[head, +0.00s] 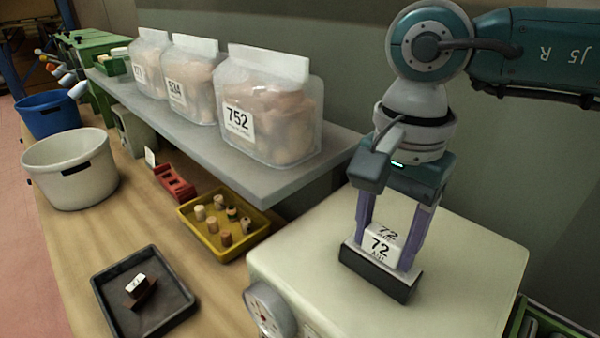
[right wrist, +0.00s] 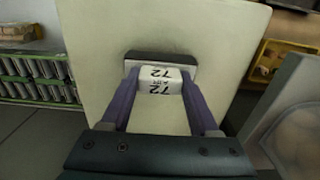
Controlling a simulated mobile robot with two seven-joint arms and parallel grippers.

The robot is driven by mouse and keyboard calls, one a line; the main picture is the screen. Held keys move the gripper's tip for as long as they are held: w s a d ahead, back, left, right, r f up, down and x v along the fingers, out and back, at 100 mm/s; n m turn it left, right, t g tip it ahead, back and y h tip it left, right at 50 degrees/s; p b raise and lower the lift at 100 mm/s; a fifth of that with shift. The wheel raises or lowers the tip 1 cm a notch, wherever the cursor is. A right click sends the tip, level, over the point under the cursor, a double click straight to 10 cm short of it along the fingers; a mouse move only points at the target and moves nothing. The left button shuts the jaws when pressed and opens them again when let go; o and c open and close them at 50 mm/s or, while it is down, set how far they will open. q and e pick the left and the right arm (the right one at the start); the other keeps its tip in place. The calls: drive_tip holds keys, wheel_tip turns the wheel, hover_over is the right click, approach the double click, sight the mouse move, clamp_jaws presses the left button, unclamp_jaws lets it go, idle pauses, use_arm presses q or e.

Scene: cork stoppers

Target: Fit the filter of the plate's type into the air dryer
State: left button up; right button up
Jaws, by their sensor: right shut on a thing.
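My right gripper (head: 388,248) is shut on a white block (head: 381,246) marked 72, with smaller print below the number. It holds the block upright at a black-fronted holder (head: 380,276) on top of the cream box (head: 460,262), which has a round dial (head: 268,308) on its front. The block, holder and right gripper (right wrist: 161,88) also show in the right wrist view. I cannot tell whether the block rests in the holder or just behind its front. A small white-and-brown labelled piece (head: 138,291) lies in a dark tray (head: 172,322). My left gripper is not in view.
A yellow tray (head: 232,252) holds several corks. A red holder (head: 174,182) and a small white card (head: 150,157) stand nearby. Numbered bags, one marked 752 (head: 270,112), stand on a grey shelf (head: 290,182). White (head: 75,178) and blue (head: 50,115) tubs are left.

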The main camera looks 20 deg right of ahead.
drive_tip(key=o, duration=1.4)
drive_tip(key=shift+o, duration=0.2)
wheel_tip(320, 180, up, 9)
drive_tip(key=b, duration=0.4)
drive_tip(key=shift+r, duration=0.55)
